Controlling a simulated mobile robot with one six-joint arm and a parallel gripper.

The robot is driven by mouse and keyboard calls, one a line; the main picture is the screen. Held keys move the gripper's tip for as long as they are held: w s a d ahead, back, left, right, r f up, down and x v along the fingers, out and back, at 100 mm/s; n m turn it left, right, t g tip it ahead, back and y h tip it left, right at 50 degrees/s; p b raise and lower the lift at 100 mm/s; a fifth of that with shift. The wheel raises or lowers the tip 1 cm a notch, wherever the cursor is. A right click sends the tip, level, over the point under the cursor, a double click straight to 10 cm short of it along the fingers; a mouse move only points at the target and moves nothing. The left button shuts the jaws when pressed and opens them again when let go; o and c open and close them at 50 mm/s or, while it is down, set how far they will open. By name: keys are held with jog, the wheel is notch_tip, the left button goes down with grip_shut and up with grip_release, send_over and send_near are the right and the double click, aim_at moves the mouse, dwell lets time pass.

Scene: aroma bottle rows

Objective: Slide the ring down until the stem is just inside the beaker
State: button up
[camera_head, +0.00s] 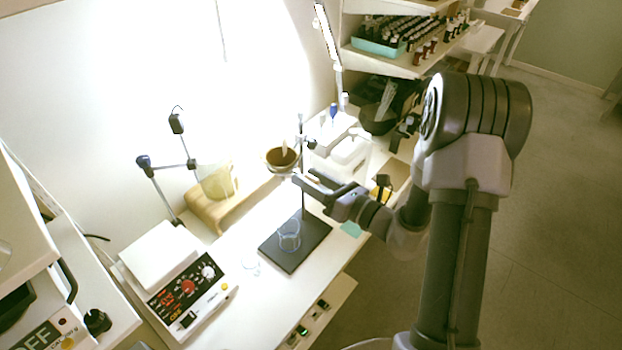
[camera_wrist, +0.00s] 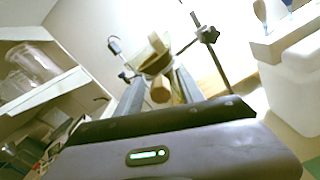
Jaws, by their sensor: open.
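A stand with a dark base plate (camera_head: 283,256) and a thin upright rod (camera_head: 302,135) is on the white bench. A clear glass beaker (camera_head: 289,236) stands on the plate. A brown bowl-shaped vessel (camera_head: 282,158) is left of the rod, high above the beaker; I cannot make out the ring around it. My gripper (camera_head: 304,181) is open and empty, close to the rod. In the wrist view, a dark clamp with a knob (camera_wrist: 208,35) is on the rod, right of my fingers (camera_wrist: 155,85). A tan vessel (camera_wrist: 152,58) and a short brown cylinder (camera_wrist: 160,90) show between the fingers.
A white device with a red display (camera_head: 187,288) is at the bench's left, and a jointed lamp-like arm (camera_head: 172,167) stands behind it. White containers (camera_head: 345,150) are behind my gripper. A shelf of small bottles (camera_head: 385,38) is at the back.

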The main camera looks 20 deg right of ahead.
grip_shut()
dwell(1.3)
